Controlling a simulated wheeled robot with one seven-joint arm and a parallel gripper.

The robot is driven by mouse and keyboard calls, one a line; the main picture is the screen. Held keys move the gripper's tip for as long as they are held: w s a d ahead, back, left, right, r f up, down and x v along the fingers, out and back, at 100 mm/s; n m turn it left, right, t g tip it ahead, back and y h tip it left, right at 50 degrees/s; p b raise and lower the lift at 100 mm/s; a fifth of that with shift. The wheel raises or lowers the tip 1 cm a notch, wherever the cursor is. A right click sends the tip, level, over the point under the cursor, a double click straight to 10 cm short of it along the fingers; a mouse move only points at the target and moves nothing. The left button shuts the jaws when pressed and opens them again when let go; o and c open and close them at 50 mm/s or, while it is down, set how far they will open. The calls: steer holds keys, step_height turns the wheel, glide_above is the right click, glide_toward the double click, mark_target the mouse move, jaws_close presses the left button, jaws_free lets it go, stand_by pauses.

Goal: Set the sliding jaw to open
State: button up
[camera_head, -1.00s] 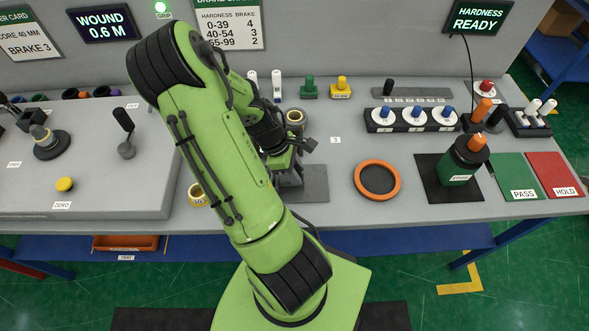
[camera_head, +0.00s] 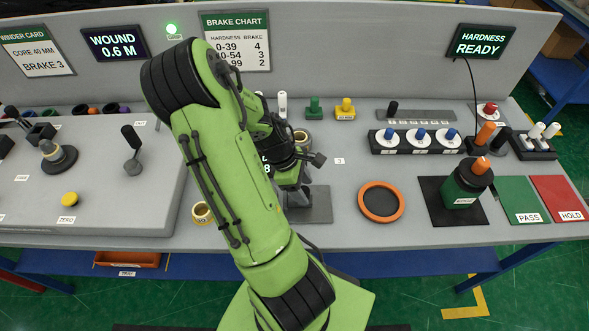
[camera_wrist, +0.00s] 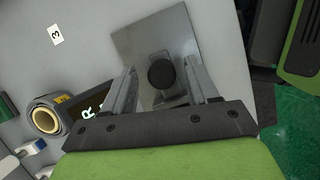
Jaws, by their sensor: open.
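The likely sliding jaw shows in the wrist view as a round black knob (camera_wrist: 161,74) on a grey metal block, set on a grey plate (camera_wrist: 174,33). In the head view the plate (camera_head: 319,207) lies on the bench, and my arm hides most of the fixture. My gripper (camera_wrist: 160,66) is open, with one grey finger on each side of the knob. I cannot tell whether the fingers touch it. In the head view my gripper (camera_head: 295,190) is low over the plate's left part. The jaw's own setting cannot be read.
A wrapped roll (camera_wrist: 46,115) stands beside my gripper in the wrist view. An orange-rimmed round tray (camera_head: 381,202) lies right of the plate, and a dark green cylinder (camera_head: 462,190) stands farther right. A yellow roll (camera_head: 201,213) lies left of my arm. The bench between plate and tray is clear.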

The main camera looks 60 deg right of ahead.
steer(key=p+v, duration=0.3)
steer(key=v, duration=1)
steer(key=shift+r, duration=0.3)
steer(key=shift+a, duration=0.1)
